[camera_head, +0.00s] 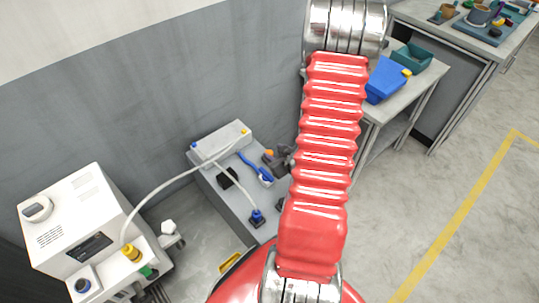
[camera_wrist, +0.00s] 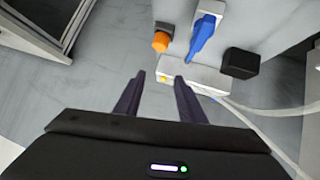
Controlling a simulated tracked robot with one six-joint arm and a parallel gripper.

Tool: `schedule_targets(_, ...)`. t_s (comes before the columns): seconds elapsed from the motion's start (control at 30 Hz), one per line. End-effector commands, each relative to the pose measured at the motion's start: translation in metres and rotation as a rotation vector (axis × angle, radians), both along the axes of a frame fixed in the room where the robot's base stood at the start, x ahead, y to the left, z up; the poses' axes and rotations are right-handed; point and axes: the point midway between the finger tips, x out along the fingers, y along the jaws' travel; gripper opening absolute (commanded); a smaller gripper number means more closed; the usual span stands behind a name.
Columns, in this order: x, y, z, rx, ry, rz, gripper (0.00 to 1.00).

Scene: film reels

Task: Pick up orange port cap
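The orange port cap (camera_wrist: 160,41) is a small orange cylinder on a dark base in the wrist view. It stands on the grey bench top, left of a blue connector (camera_wrist: 203,35). My gripper (camera_wrist: 159,75) is open, with nothing between its two dark fingers. In the picture its fingertips lie just below the cap and apart from it. In the head view the cap (camera_head: 269,153) is a tiny orange spot near the red arm sleeve, which hides part of that area.
A white box (camera_wrist: 189,76) and a black block (camera_wrist: 240,62) are near the cap, with pale cables to the right. In the head view a white machine (camera_head: 75,215) stands at left. A blue bin (camera_head: 386,80) sits on a table at right.

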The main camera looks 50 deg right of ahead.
Motion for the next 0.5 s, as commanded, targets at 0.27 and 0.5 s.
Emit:
schedule_targets(0.27,-0.037,0.0,-0.037,0.063,-0.147,-0.056,0.36)
schedule_targets(0.5,-0.06,0.005,-0.05,0.097,-0.269,-0.11,0.36)
